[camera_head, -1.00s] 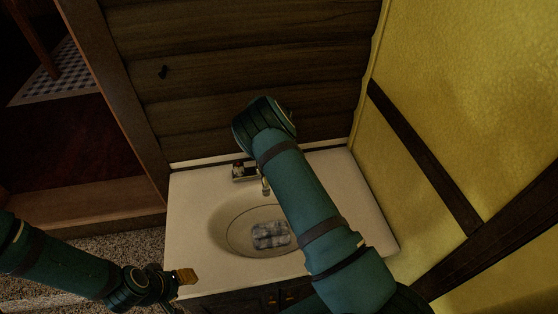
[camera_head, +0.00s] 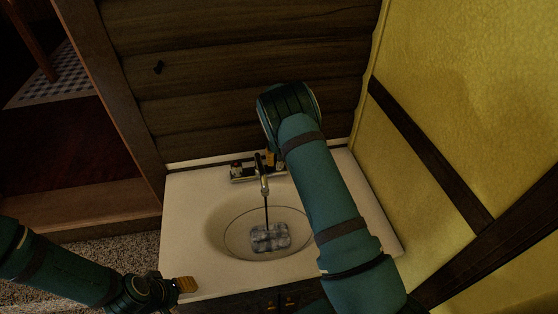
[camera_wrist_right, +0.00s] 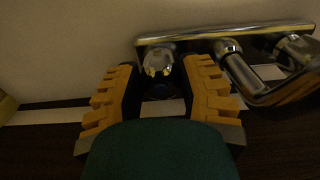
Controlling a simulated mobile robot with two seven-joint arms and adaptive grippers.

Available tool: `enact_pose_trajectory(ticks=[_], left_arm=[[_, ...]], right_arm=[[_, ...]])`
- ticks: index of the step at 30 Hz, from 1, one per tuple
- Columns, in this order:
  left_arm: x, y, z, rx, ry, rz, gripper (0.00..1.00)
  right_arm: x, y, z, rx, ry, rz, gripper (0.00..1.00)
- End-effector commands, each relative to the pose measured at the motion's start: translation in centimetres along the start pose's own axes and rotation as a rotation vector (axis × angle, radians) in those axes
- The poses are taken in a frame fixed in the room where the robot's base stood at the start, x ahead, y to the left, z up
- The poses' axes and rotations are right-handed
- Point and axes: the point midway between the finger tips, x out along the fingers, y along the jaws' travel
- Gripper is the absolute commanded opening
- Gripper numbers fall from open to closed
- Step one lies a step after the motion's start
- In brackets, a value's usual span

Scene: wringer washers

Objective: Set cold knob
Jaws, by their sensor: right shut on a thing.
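A chrome faucet (camera_head: 243,179) stands at the back of the white sink counter. My right gripper (camera_wrist_right: 165,90) is at the faucet's right knob (camera_wrist_right: 158,65), taken as the cold one, with its yellow-padded fingers on either side of it. The other knob (camera_head: 236,169) is free at the faucet's left end. The spout (camera_head: 263,186) points over the basin, and a thin dark line like a water stream drops from it. In the head view my right forearm hides most of the right gripper. My left gripper (camera_head: 187,285) is by the counter's front left corner, apart from the faucet.
A grey, patchy block-like thing (camera_head: 270,238) lies in the oval basin (camera_head: 222,225). A dark plank wall (camera_head: 220,60) rises behind the counter and a yellow wall (camera_head: 470,100) stands to the right. The counter's left part (camera_head: 185,215) is clear.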

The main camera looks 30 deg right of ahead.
Motion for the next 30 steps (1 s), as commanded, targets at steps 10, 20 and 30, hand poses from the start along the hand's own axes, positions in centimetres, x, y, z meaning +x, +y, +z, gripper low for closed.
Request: enact_pose_trajectory(ticks=[10, 20, 30], left_arm=[[0.0, 0.0, 0.0, 0.001, 0.0, 0.0, 0.47], [0.0, 0.0, 0.0, 0.001, 0.0, 0.0, 0.47], [0.0, 0.0, 0.0, 0.001, 0.0, 0.0, 0.47]], right_arm=[[0.2, 0.0, 0.2, 0.0, -0.006, -0.001, 0.52], [0.1, 0.0, 0.1, 0.0, -0.002, 0.0, 0.71], [-3.9, 0.0, 0.0, 0.0, 0.002, -0.002, 0.71]])
